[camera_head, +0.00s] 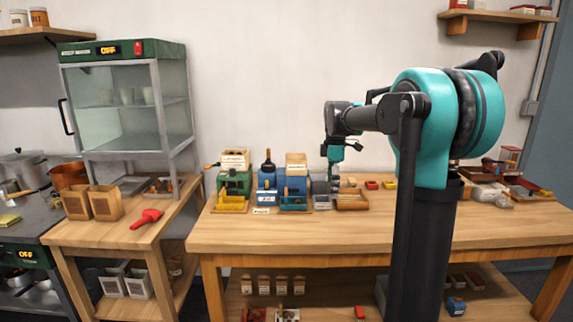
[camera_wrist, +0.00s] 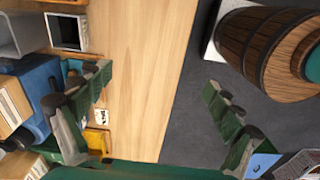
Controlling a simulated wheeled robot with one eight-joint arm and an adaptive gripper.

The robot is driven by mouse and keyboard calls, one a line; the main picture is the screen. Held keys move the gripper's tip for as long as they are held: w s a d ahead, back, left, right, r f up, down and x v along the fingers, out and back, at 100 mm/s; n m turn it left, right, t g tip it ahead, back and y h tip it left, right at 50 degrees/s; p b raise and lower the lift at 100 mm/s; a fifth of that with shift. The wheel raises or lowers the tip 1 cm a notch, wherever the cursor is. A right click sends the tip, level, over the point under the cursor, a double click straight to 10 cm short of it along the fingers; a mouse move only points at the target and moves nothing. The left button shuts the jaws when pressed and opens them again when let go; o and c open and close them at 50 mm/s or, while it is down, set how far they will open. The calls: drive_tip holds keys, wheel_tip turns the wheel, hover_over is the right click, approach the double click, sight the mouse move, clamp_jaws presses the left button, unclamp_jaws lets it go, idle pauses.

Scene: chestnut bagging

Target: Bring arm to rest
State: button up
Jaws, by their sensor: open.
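My arm reaches from its dark column over the wooden table (camera_head: 400,232) toward the row of small machines. My gripper (camera_head: 335,158) hangs in the air beside the grey unit, partly hidden by its own wrist. In the wrist view, my gripper (camera_wrist: 158,80) has its two green and grey fingers wide apart. Nothing is between them but the bare tabletop (camera_wrist: 145,60), its edge and the dark floor.
A green machine (camera_head: 235,183) and a blue machine (camera_head: 268,180) stand on the table. A glass-sided cabinet (camera_head: 125,100) stands left, with a red scoop (camera_head: 147,218) below. A wooden barrel (camera_wrist: 258,45) stands beyond the table edge. The table's front is clear.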

drive_tip(key=s+d+f+m+t, duration=0.1)
drive_tip(key=s+f+m+t, duration=0.1)
drive_tip(key=s+f+m, duration=0.6)
drive_tip(key=s+d+f+m+t, duration=0.2)
drive_tip(key=s+f+m, duration=0.6)
drive_tip(key=s+f, duration=0.5)
drive_tip(key=s, duration=0.6)
drive_tip(key=shift+d+f+m, duration=0.3)
drive_tip(key=shift+s, duration=0.1)
